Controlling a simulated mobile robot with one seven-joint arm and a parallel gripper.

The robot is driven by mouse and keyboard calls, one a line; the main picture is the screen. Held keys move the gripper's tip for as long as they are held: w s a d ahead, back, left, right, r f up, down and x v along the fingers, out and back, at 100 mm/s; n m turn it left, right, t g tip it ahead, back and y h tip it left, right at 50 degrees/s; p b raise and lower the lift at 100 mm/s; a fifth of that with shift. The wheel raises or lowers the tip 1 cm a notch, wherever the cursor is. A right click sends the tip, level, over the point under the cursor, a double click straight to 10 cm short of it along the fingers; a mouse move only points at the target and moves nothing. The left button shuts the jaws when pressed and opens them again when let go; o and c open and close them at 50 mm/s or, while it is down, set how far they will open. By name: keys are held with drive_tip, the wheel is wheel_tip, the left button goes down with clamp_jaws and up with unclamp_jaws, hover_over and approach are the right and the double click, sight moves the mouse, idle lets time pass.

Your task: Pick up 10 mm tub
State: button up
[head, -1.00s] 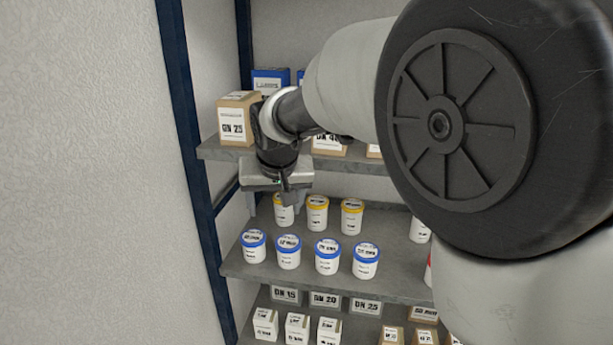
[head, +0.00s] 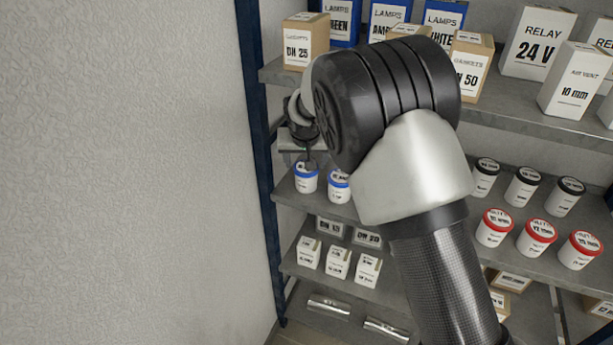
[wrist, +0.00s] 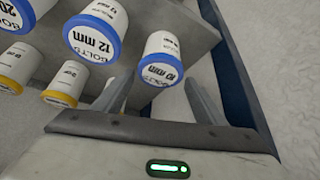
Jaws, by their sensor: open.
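The 10 mm tub is white with a blue lid, labelled "BOLTS 10 mm". In the wrist view the tub (wrist: 161,58) appears between my two fingers, which are spread on either side; I cannot tell how deep it sits between them. In the head view it seems to be the leftmost blue-lidded tub (head: 306,178), at the shelf's left end. In the wrist view my gripper (wrist: 158,88) is open and empty.
The 12 mm blue-lidded tub (wrist: 95,32) stands close beside it. Yellow-lidded tubs (wrist: 66,84) are in another row. The dark blue rack post (head: 257,130) and wall are close on the left. A shelf with boxes (head: 305,42) is above. Red-lidded tubs (head: 537,237) stand right.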

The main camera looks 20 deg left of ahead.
drive_tip(key=x, duration=0.6)
drive_tip(key=shift+s+d+f, duration=0.1)
drive_tip(key=shift+s+f, duration=0.2)
drive_tip(key=shift+f, duration=0.15)
drive_tip(key=c, duration=1.4)
drive_tip(key=shift+r, duration=0.15)
